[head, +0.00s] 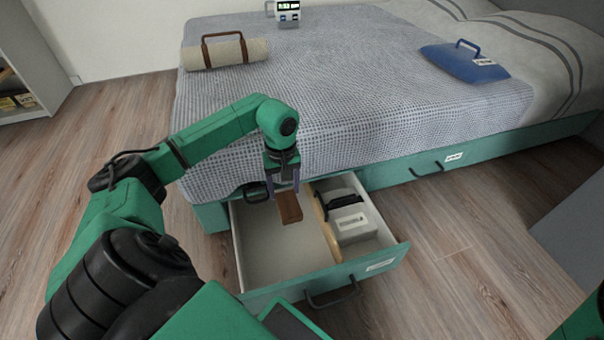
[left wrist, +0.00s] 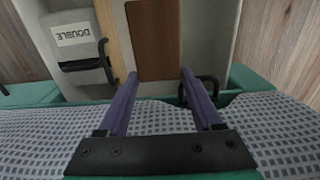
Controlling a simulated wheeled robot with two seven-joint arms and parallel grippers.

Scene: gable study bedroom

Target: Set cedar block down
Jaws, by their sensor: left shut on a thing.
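My left gripper (head: 284,187) points down over the open under-bed drawer (head: 375,264) and is shut on the brown cedar block (head: 289,208). In the head view the block hangs below the fingers over the left compartment. Whether its lower end touches the drawer floor I cannot tell. In the left wrist view the block (left wrist: 155,40) lies beyond and between the two purple fingers (left wrist: 158,75). My right gripper is not in view.
A wooden divider (head: 326,228) splits the drawer. A pale bundle (head: 356,224) with a black strap and a label fills the right compartment. The left compartment floor (head: 270,255) is bare. The bed (head: 330,135) edge overhangs the drawer's back.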

